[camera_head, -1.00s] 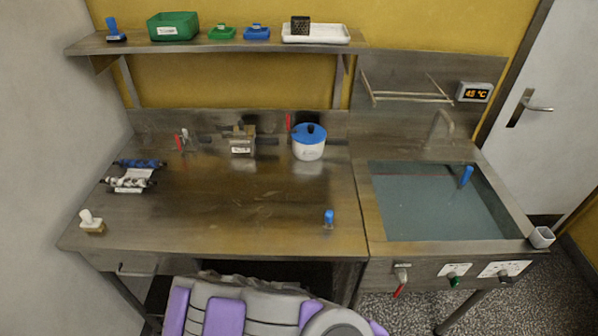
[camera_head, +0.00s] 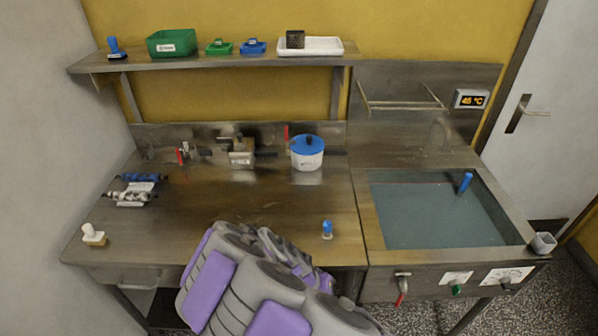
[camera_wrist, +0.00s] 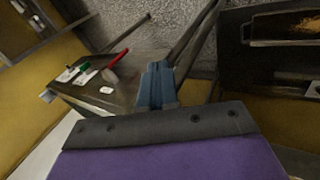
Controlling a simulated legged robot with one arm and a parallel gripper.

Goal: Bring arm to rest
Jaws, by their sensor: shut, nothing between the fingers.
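My gripper (camera_wrist: 158,82) shows in the wrist view with its blue-grey fingers together and nothing between them. In that view the scene looks tilted, and the front of the sink bench (camera_wrist: 118,88) with its red and green handles lies beyond the fingers. In the head view my arm is folded, grey with purple pads, at the bottom middle in front of the counter (camera_head: 195,215). My fingertips cannot be made out there.
A white pot with a blue lid (camera_head: 307,153) stands at the back. The water-filled sink (camera_head: 435,215) is at right. The counter's left-centre is clear.

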